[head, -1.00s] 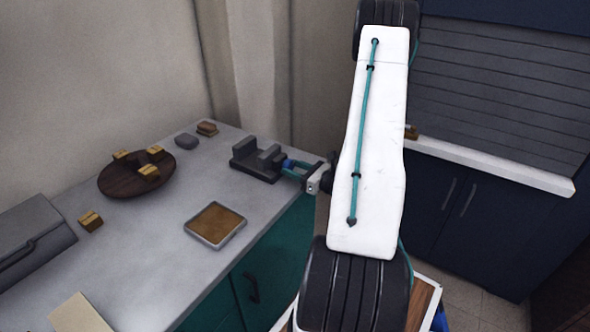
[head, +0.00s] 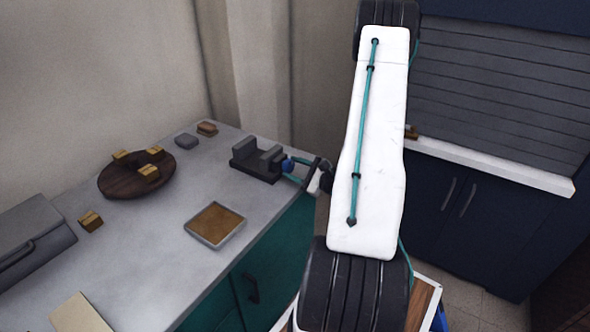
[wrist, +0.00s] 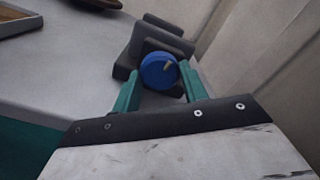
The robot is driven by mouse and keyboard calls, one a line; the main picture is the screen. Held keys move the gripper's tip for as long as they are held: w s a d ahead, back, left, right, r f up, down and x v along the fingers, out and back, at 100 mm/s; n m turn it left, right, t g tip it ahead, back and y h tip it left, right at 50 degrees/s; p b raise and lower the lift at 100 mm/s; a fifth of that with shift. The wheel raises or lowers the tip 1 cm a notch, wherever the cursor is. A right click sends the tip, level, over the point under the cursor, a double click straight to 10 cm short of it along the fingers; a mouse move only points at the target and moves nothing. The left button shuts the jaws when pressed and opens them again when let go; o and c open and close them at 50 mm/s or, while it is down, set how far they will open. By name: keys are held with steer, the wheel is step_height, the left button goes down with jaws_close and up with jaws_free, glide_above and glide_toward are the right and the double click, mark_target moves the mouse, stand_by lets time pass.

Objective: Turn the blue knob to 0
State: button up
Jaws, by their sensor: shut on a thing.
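The blue knob (wrist: 159,72) is a round disc with a small pale pointer mark, which points up and right in the wrist view. It sits on the front of a dark grey block-shaped fixture (head: 257,160) on the counter. In the head view the knob (head: 288,165) shows small at the fixture's right side. My gripper (wrist: 158,85) has its two teal fingers on either side of the knob, shut on it. In the head view my gripper (head: 296,172) is partly hidden behind my own arm. I cannot read any numbers around the knob.
The grey counter (head: 150,235) holds a round wooden board (head: 125,185) with yellowish blocks, a loose block (head: 90,221), a square cork-topped tray (head: 215,224) and a grey case (head: 30,240). A wall stands close behind the fixture. Dark cabinets (head: 480,215) are at the right.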

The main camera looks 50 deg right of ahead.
steer(key=shift+n, duration=0.9)
steer(key=o, duration=1)
steer(key=s, duration=0.7)
steer(key=shift+s+d, duration=0.3)
steer(key=shift+s, duration=0.1)
